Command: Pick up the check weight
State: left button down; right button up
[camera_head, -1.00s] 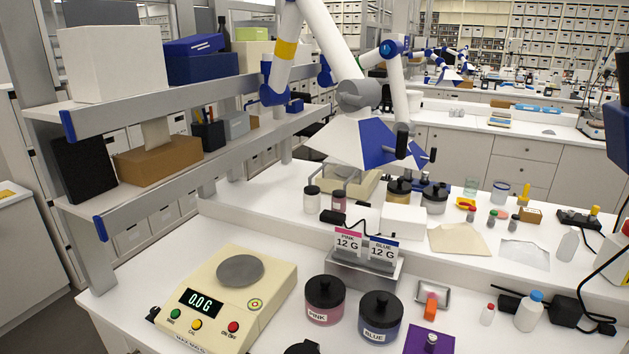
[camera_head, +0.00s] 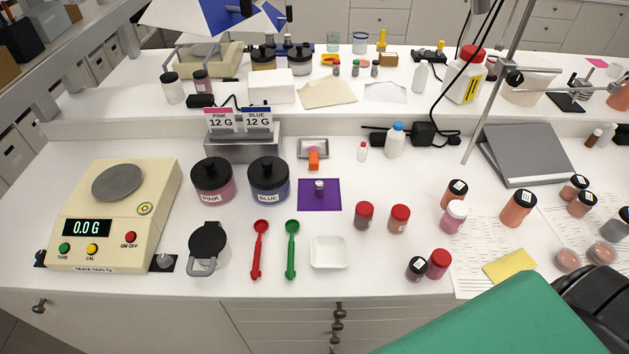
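The check weight is most likely the small metal weight (camera_head: 319,188) standing upright on a purple cloth (camera_head: 333,204) near the middle of the bench. It has a knobbed top and nothing touches it from above. Neither of my grippers shows in the head view, so their state and their distance from the weight are hidden.
The balance (camera_head: 112,210) reads 0.0 G at left. A blue jar (camera_head: 269,186) stands left of the cloth, and an orange-handled tool (camera_head: 314,160) lies behind it. A red-capped jar (camera_head: 364,216) stands right, with a white dish (camera_head: 328,252) in front. A green surface (camera_head: 490,320) fills the lower right.

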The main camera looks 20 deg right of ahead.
aim_at(318, 183)
jog(key=j+z, duration=0.15)
jog(key=z, duration=0.25)
jog(key=j+z, duration=0.15)
jog(key=z, duration=0.2)
jog(key=j+z, duration=0.15)
jog(key=z, duration=0.25)
jog(key=j+z, duration=0.15)
jog(key=z, duration=0.2)
